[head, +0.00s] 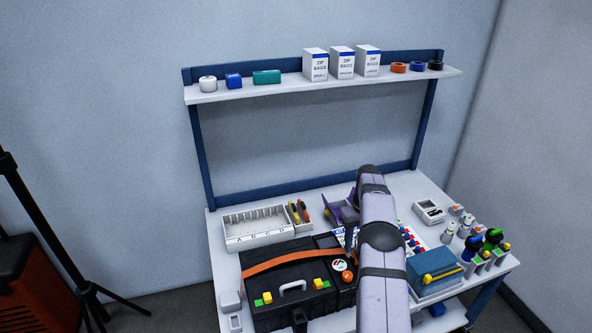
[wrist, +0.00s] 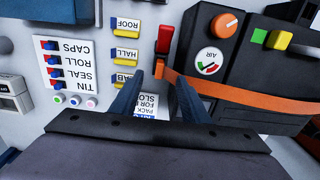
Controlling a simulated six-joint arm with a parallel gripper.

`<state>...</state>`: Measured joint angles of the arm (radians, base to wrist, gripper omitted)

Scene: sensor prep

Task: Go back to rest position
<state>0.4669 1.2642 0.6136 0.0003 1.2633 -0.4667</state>
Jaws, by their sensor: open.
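In the head view my purple-grey arm reaches over the workbench (head: 405,185) and hides part of the panel.
A black case (head: 290,309) with an orange strap and a gauge sits beside the arm. A white divided tray (head: 245,240) labelled A to D stands behind it. Bottles (head: 472,245) and a blue box (head: 433,266) are at right. A shelf (head: 285,88) holds zip-bag boxes.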

